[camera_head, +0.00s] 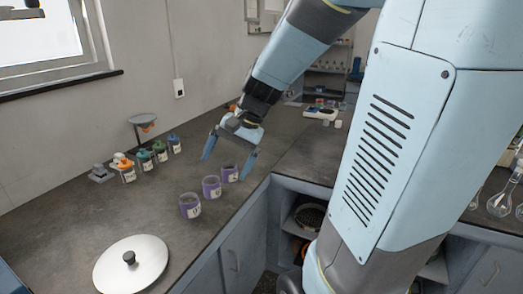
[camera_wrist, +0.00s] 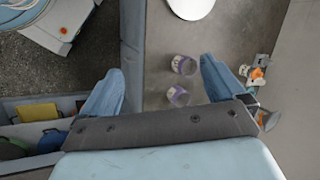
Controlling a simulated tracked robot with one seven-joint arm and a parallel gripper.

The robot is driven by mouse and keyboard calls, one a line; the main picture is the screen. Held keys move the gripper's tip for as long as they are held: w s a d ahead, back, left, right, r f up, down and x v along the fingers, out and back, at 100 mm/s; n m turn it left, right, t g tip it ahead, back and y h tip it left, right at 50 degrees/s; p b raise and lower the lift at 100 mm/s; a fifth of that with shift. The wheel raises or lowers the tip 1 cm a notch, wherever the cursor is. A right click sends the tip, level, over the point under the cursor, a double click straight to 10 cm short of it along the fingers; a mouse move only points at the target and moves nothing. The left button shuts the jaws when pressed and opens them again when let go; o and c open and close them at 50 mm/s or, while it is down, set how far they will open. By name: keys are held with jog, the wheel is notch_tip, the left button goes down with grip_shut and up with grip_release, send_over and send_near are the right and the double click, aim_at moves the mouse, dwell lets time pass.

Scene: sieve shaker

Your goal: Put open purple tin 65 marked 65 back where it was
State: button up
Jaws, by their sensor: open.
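Three open purple tins stand upright in a slanting row on the dark worktop: a near tin (camera_head: 190,206), a middle tin (camera_head: 212,188) and a far tin (camera_head: 229,174). Each has a pale label, too small to read, so I cannot tell which is 65. My gripper (camera_head: 228,166) is open and empty, pointing down, with its fingers either side of the far tin in the head view; its height above the worktop is unclear. In the wrist view two purple tins (camera_wrist: 184,65) (camera_wrist: 178,97) show between the fingers (camera_wrist: 160,80); the third is hidden.
A round silver lid (camera_head: 130,264) with a dark knob lies at the near left. Several jars with orange, green and blue tops (camera_head: 144,156) stand along the wall, beside a dish on a stand (camera_head: 142,121). The worktop's front edge is close to the tins' right.

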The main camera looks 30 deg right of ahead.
jog(key=s+d+r+n+t+h, duration=0.2)
jog(key=s+r+n, duration=0.1)
jog(key=s, duration=0.2)
jog(key=s+d+r+n+t+h, duration=0.1)
jog(key=s+r+n+t+h, duration=0.1)
jog(key=s, duration=0.4)
notch_tip(320, 180, up, 2)
jog(key=shift+d+n+h, duration=0.35)
jog(key=shift+n+h, duration=0.25)
jog(key=shift+n, duration=0.4)
jog(key=shift+s, duration=0.15)
